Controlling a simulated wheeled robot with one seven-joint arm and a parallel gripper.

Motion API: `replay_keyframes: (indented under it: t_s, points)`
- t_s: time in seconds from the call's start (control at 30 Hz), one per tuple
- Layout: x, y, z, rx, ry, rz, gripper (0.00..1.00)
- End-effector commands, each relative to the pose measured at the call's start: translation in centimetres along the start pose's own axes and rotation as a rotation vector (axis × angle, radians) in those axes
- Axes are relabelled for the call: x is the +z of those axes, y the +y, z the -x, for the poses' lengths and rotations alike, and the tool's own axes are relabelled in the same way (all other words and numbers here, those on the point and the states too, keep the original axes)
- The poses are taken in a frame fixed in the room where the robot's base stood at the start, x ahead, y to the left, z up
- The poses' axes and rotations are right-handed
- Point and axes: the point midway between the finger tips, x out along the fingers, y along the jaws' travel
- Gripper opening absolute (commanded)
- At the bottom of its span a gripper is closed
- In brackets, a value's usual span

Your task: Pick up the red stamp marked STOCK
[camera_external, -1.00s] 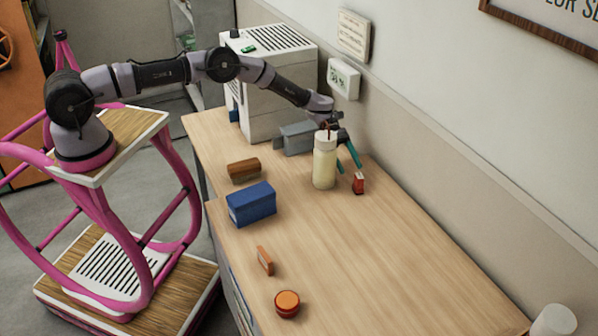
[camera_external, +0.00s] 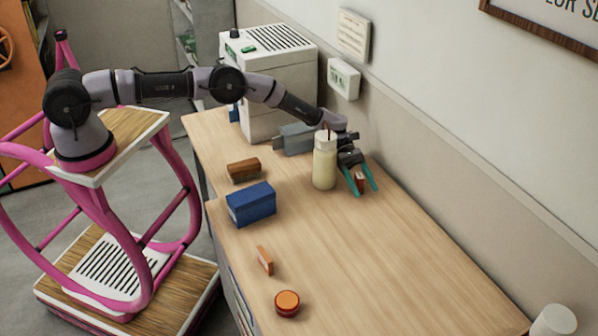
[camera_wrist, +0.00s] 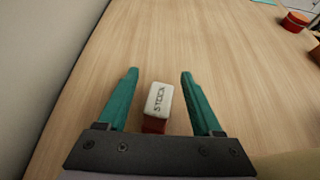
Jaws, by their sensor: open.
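The red stamp marked STOCK (camera_wrist: 158,102) stands on the table between my two open green fingers in the wrist view. Its white face with the lettering is towards the camera, and a red part shows below it. There is a gap on each side, wider on the right. In the external view the stamp (camera_external: 360,183) is a small red shape, partly hidden by my fingers. My gripper (camera_external: 367,189) is open around it, just right of the cream bottle. In the wrist view my gripper (camera_wrist: 159,72) is empty.
The cream bottle (camera_external: 324,162) stands close to the left of my gripper. A blue box (camera_external: 251,204), a brown block (camera_external: 243,170), an orange block (camera_external: 265,261) and an orange round tin (camera_external: 287,303) lie further left. The right of the table is clear.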

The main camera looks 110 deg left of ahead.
Motion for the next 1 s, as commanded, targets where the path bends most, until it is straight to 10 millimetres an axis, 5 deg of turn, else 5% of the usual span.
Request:
replay_keyframes:
  t_s: [0.07, 0.23, 0.67, 1.0]
  points:
    - [0.0, 0.0, 0.0, 0.0, 0.0, 0.0, 0.63]
    - [0.0, 0.0, 0.0, -0.001, 0.0, -0.001, 0.0]
    - [0.4, 0.0, 0.2, 0.0, 0.0, -0.001, 0.0]
    - [4.4, 0.1, 2.2, 0.001, -0.001, -0.003, 0.0]
